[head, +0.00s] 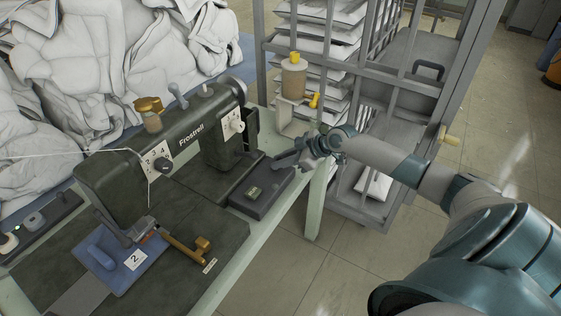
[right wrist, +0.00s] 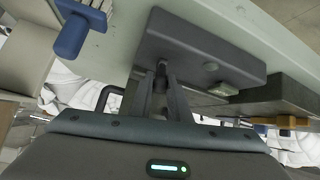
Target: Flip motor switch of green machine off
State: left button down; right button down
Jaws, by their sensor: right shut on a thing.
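The green machine (head: 205,128) is a dark green sewing machine marked "Frostrell", standing on the table. A dark grey box (head: 272,197) with a small greenish block on top sits at its right end, near the table edge; I take it for the motor switch box. In the right wrist view the box (right wrist: 205,50) lies just beyond my fingers. My right gripper (head: 277,163) is at the box's far right end. Its fingers (right wrist: 163,78) come together on a small dark lever at the box. Whether the lever is on or off cannot be told. My left gripper is out of view.
A grey wire rack (head: 357,85) with folded white bedding stands close behind my right gripper. White duvets (head: 100,70) are heaped behind the machine. A bottle with a yellow cap (head: 293,77) stands near the rack. Open floor (head: 345,265) lies right of the table.

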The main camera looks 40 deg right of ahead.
jog(key=shift+r, duration=0.1)
jog(key=c, duration=1.7)
grip_release()
jog(key=shift+o, duration=0.2)
jog(key=shift+s+d+r, duration=0.25)
jog(key=shift+s+d, duration=0.05)
jog(key=shift+s, duration=0.1)
jog(key=v, duration=1.6)
jog(key=shift+b, duration=0.4)
jog(key=shift+r, duration=0.15)
